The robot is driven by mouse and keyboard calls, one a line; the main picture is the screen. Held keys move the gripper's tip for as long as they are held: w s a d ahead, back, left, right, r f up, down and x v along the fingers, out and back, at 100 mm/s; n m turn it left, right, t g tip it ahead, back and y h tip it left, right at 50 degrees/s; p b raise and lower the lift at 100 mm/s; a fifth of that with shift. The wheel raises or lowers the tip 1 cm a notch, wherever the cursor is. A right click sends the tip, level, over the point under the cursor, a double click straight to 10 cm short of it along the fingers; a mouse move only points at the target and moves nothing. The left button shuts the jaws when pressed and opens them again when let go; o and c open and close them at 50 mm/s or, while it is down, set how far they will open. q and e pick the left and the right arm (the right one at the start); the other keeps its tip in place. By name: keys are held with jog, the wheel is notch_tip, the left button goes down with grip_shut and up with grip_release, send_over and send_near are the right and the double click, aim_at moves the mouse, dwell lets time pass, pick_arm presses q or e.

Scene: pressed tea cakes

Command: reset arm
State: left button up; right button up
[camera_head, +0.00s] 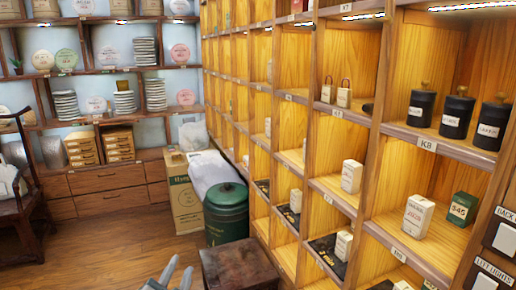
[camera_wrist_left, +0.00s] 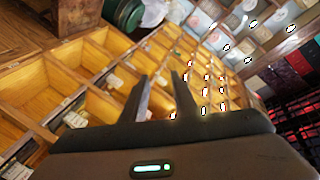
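My left gripper (camera_head: 174,272) shows at the bottom edge of the head view, in front of the wooden floor, with only its finger ends in the picture. In the left wrist view my left gripper (camera_wrist_left: 160,80) has its two fingers apart and nothing between them. The wooden cubby shelf (camera_wrist_left: 85,103) lies beyond the fingers. My right gripper is in neither view.
The cubby shelf (camera_head: 424,164) fills the right side, holding black canisters (camera_head: 456,113) and small boxes (camera_head: 417,215). A green drum (camera_head: 226,214), a cardboard box (camera_head: 183,196) and a dark stool (camera_head: 240,266) stand left of it. A wooden chair (camera_head: 20,210) stands far left.

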pick_arm(q)
jog(key=s+a+f+n+g, duration=0.25)
jog(key=s+f+g, duration=0.35)
jog(key=s+f, duration=1)
jog(key=s+a+f+n+g, duration=0.1)
jog(key=s+f+n+g, duration=0.45)
jog(key=s+f, duration=1)
notch_tip(320, 180, down, 22)
jog(key=s+d+m+g+h, duration=0.1)
jog(key=s+g, duration=0.1)
jog(key=s+f, duration=1.3)
jog(key=f, duration=0.5)
jog(key=shift+a+m, duration=0.4)
jog(key=shift+a, duration=0.05)
jog(key=shift+t, duration=0.25)
